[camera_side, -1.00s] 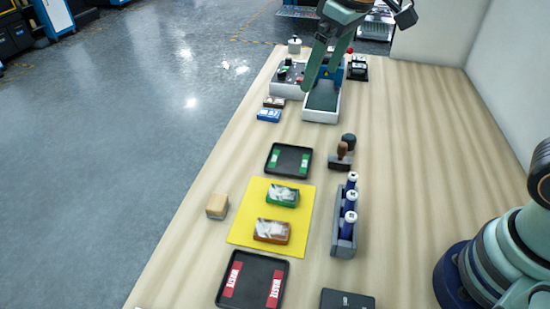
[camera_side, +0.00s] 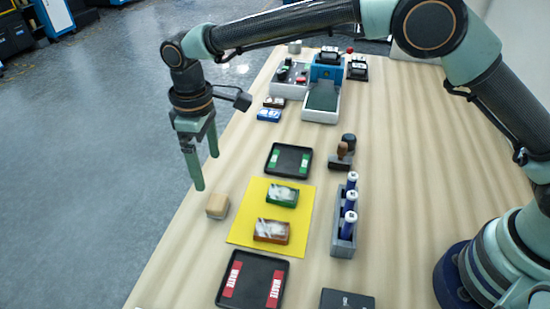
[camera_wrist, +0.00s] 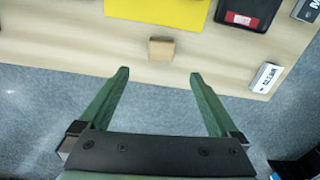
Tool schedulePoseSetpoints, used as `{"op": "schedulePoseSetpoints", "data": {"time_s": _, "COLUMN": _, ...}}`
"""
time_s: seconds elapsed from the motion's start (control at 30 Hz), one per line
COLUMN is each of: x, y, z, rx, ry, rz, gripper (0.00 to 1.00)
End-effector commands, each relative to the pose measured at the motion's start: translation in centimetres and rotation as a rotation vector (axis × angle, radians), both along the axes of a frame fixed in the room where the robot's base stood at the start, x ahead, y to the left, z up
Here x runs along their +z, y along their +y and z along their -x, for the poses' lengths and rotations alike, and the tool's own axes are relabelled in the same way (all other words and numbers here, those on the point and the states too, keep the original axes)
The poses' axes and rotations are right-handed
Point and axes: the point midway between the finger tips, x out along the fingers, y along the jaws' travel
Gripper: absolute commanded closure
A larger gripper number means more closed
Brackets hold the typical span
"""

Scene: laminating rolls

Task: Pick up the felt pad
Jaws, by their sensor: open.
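The felt pad appears to be the small tan block (camera_side: 217,206) near the left edge of the table, beside the yellow mat. It also shows in the wrist view (camera_wrist: 161,50), a little beyond my fingertips and roughly centred between them. My gripper (camera_side: 206,170) is open and empty, pointing down above and slightly to the left of the pad in the side view. In the wrist view its two green fingers (camera_wrist: 159,73) are spread wide and apart from the pad. Nothing hides the pad.
The yellow mat (camera_side: 240,228) bears a green block (camera_side: 283,195) and a brown block (camera_side: 271,231). A black tray with red labels (camera_side: 252,287) lies in front, one with green labels (camera_side: 289,159) behind. A rack of blue bottles (camera_side: 342,243) stands right. The table edge is close left.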

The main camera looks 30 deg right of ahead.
Motion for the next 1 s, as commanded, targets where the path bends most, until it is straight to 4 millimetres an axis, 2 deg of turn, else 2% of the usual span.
{"op": "schedulePoseSetpoints", "data": {"time_s": 0.1, "x": -2.2, "y": -0.1, "z": 0.1, "rx": -0.001, "ry": 0.003, "rz": 0.002, "gripper": 0.03}}
{"op": "schedulePoseSetpoints", "data": {"time_s": 0.3, "x": -5.0, "y": -0.1, "z": 0.0, "rx": -0.002, "ry": 0.001, "rz": 0.002, "gripper": 0.03}}
{"op": "schedulePoseSetpoints", "data": {"time_s": 0.53, "x": -6.5, "y": -0.1, "z": 0.1, "rx": -0.002, "ry": 0.001, "rz": 0.001, "gripper": 0.03}}
{"op": "schedulePoseSetpoints", "data": {"time_s": 0.8, "x": -10.2, "y": -0.1, "z": 0.4, "rx": -0.003, "ry": 0.001, "rz": 0.002, "gripper": 0.03}}
{"op": "schedulePoseSetpoints", "data": {"time_s": 1.0, "x": -10.9, "y": -0.1, "z": 0.4, "rx": -0.003, "ry": -0.001, "rz": -0.001, "gripper": 0.03}}
